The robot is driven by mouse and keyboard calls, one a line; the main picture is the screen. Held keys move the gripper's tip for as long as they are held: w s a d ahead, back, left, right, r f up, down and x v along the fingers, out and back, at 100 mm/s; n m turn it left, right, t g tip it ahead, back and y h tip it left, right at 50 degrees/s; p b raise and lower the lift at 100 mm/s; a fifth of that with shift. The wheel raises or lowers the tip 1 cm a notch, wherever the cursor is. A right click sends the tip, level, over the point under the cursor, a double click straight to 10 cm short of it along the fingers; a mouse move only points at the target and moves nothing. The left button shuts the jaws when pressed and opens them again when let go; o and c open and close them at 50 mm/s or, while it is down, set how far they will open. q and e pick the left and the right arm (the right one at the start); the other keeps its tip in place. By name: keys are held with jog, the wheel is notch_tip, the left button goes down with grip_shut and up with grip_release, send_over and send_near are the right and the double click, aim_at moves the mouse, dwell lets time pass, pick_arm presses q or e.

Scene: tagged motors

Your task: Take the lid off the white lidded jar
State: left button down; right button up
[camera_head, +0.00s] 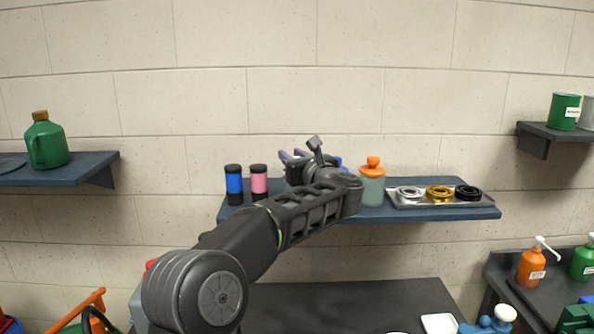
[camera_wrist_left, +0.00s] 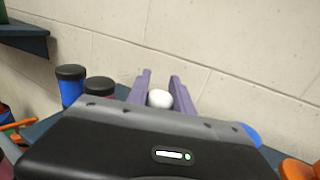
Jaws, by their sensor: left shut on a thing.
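My left gripper (camera_head: 291,154) reaches over the middle wall shelf, its purple fingers just right of the pink and black canister. In the left wrist view the purple fingers (camera_wrist_left: 160,74) are shut on a white rounded knob (camera_wrist_left: 160,98), which looks like the lid knob of the white lidded jar. The rest of the lid and the jar body are hidden behind my gripper and arm in both views. I cannot tell whether the lid is seated or lifted. My right gripper is not in view.
A blue canister (camera_head: 234,185) and a pink canister (camera_head: 259,183) stand left on the shelf (camera_head: 420,214). Right of my gripper are a partly hidden blue thing, a jar with an orange lid (camera_head: 373,183) and a tray (camera_head: 402,203) of metal rings. The wall is close behind.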

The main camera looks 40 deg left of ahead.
pick_arm(q)
jog(key=shift+r, duration=0.1)
notch_tip(320, 180, up, 10)
dwell(0.6)
dwell(0.9)
